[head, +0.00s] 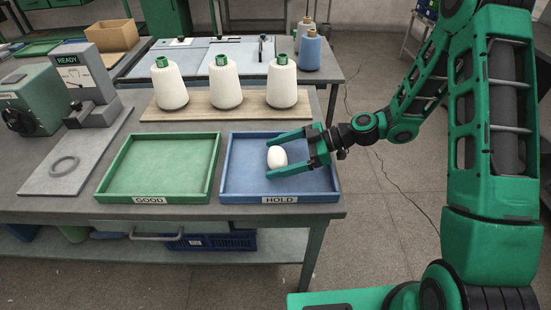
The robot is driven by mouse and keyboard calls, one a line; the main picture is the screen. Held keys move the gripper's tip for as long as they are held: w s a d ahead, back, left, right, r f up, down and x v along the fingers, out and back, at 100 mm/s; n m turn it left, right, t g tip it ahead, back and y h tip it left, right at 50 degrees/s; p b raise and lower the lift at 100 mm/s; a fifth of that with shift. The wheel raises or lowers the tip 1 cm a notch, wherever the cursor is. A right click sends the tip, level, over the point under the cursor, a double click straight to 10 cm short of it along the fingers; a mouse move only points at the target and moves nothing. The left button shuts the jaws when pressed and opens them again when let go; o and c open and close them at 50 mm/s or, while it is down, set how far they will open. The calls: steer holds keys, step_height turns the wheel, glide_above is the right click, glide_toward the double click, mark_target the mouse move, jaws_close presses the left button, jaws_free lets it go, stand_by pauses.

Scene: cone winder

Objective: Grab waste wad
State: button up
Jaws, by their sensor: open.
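A small white egg-shaped wad (277,157) is in the blue HOLD tray (240,184), near the tray's middle. My gripper (271,157) reaches in from the right with its two green fingers spread. One finger is on the far side of the wad and the other on the near side. The wad sits between the fingertips, with gaps visible on both sides. I cannot tell the exact height of the fingers above the tray floor.
An empty green GOOD tray (158,165) stands to the left. Three white yarn cones (225,84) stand on a wooden board (198,104) behind the trays. A grey machine marked READY (91,82) and a ring (64,166) are at the left. Floor at right is mostly clear.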

steer(key=c, duration=1.1)
steer(key=shift+r, duration=0.1)
